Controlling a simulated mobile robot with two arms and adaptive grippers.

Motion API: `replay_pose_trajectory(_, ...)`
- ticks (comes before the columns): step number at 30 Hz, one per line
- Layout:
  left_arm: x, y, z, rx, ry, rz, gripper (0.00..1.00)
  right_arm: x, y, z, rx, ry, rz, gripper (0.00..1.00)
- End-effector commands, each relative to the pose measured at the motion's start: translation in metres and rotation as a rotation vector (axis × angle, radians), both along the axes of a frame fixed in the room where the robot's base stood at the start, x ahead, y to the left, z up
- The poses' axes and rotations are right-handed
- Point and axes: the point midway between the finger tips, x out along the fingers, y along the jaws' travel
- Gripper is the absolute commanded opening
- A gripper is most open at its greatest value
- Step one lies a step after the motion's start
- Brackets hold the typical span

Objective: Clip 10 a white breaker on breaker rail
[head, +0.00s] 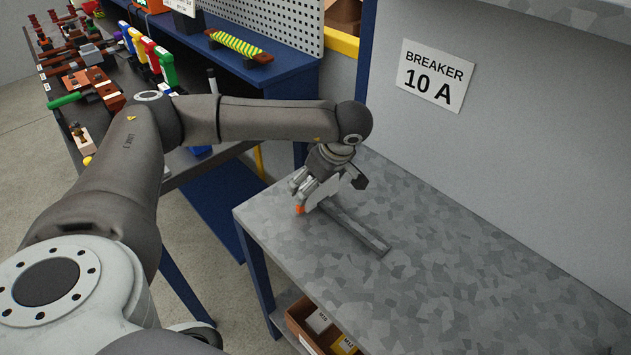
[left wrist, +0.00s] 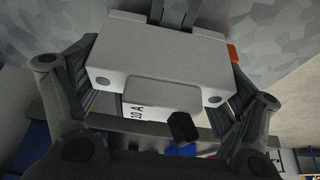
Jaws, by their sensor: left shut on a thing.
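My left gripper (head: 315,190) is shut on a white breaker (head: 326,187) at the left part of the grey metal table. In the left wrist view the breaker (left wrist: 155,62) sits between both fingers, with a "10 A" label, a black lever (left wrist: 184,127) and an orange tab (left wrist: 232,53). The breaker rail (head: 358,229) is a grey strip on the table, running from below the gripper toward the right. The breaker is at the rail's far left end; the gripper partly hides it, and I cannot tell whether they touch. My right gripper is not in view.
A sign (head: 436,75) reading "BREAKER 10 A" is on the wall behind the table (head: 470,270). The tabletop right of the rail is clear. A bin (head: 312,325) sits on a shelf below. A bench (head: 240,62) with coloured parts stands at the left.

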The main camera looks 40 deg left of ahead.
Motion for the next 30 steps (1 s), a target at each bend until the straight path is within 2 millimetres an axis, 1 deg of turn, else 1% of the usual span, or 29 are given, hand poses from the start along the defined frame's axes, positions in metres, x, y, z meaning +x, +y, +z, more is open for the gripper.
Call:
replay_pose_trajectory(3,-0.001,0.000,-0.005,-0.001,0.002,0.000,0.50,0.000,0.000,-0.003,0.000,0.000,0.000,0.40)
replay_pose_trajectory(11,-0.001,0.000,-0.005,0.000,0.005,0.000,0.50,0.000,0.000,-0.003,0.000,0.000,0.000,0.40)
replay_pose_trajectory(12,-0.001,0.000,-0.005,0.000,0.005,0.000,0.91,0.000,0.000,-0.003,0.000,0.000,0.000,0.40)
replay_pose_trajectory(14,-0.001,0.000,-0.005,0.001,0.004,0.000,0.99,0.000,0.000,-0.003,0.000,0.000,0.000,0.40)
replay_pose_trajectory(15,-0.001,0.000,-0.005,0.001,0.004,0.000,1.00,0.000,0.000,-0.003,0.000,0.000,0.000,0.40)
replay_pose_trajectory(26,-0.001,-0.001,-0.003,-0.001,0.002,0.000,1.00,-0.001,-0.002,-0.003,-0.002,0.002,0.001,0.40)
replay_pose_trajectory(29,0.000,-0.004,0.004,-0.001,0.000,-0.001,1.00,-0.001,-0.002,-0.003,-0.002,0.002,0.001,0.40)
replay_pose_trajectory(30,-0.001,-0.006,0.010,-0.001,-0.001,-0.002,1.00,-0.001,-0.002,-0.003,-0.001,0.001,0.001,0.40)
